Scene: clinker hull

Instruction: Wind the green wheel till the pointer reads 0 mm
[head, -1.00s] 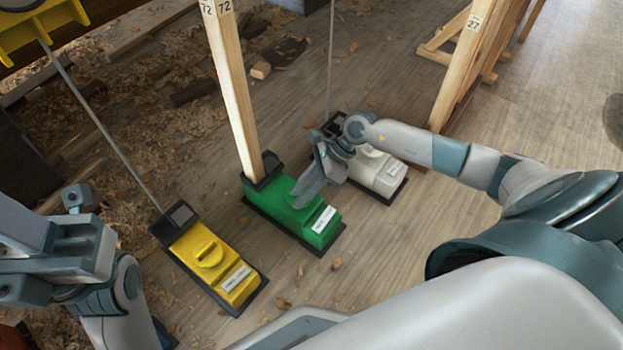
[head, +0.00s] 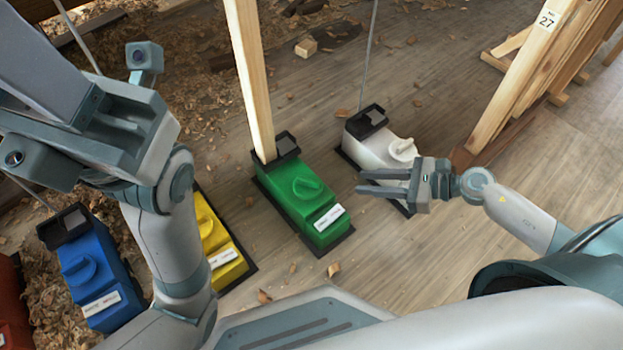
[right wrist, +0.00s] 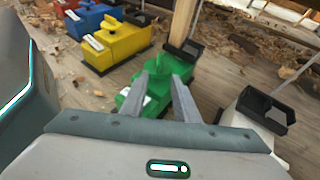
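The green wheel (head: 306,187) is a raised knob on top of the green box (head: 285,206), which stands on the plank floor below a wooden post. A dark-framed window (head: 288,143) sits at the box's far end; no pointer or reading can be made out. My right gripper (head: 362,183) is open and empty, to the right of the green box and beside the white box, apart from the wheel. In the right wrist view its two fingers (right wrist: 168,90) stand apart in front of the green box (right wrist: 152,131), hiding part of it. My left gripper (head: 110,130) is at the left, fingertips unclear.
A white box (head: 372,150) with a white knob stands close on the right of the green one. Yellow (head: 220,245), blue (head: 88,268) and red (head: 12,310) boxes stand to the left, partly behind my left arm. Timber frames (head: 530,75) stand at right.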

